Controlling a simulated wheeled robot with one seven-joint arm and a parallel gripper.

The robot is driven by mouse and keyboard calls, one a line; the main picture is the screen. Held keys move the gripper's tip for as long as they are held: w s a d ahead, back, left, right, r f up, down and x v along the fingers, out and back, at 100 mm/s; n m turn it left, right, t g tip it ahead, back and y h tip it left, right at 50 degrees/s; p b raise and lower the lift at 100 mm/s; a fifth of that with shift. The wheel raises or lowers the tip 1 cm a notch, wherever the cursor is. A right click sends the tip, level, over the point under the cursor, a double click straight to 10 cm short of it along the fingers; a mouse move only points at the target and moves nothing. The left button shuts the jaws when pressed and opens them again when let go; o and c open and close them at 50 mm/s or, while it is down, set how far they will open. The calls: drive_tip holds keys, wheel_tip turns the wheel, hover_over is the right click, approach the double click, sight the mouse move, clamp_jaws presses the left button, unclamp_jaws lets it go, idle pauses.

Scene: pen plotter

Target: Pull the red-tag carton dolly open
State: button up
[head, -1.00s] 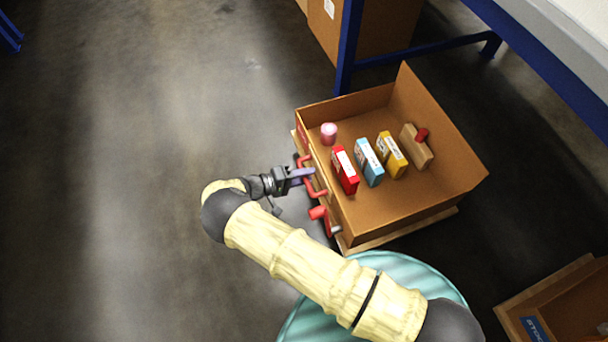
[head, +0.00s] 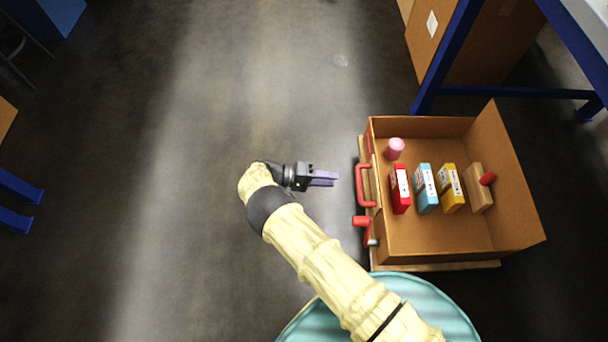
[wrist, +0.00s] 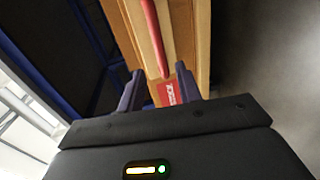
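The carton (head: 430,250) is an open brown box on a wooden dolly (head: 470,266), at the right of the head view. A red bar handle (head: 361,187) sits on its left side and also shows in the wrist view (wrist: 156,40). A red tag (wrist: 168,94) with white marks is on the carton's face in the wrist view. My gripper (head: 336,179) is left of the handle with a visible gap between them. In the wrist view its two dark fingers (wrist: 159,84) are apart, with nothing held between them.
The carton holds a pink cylinder (head: 394,148), red, blue and yellow boxes, and a wooden block (head: 477,188) with a red peg. A red lever (head: 361,221) protrudes below the handle. A blue-legged table (head: 447,60) stands behind.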

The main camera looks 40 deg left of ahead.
drive_tip(key=v, duration=0.7)
drive_tip(key=shift+s, duration=0.15)
idle(0.3)
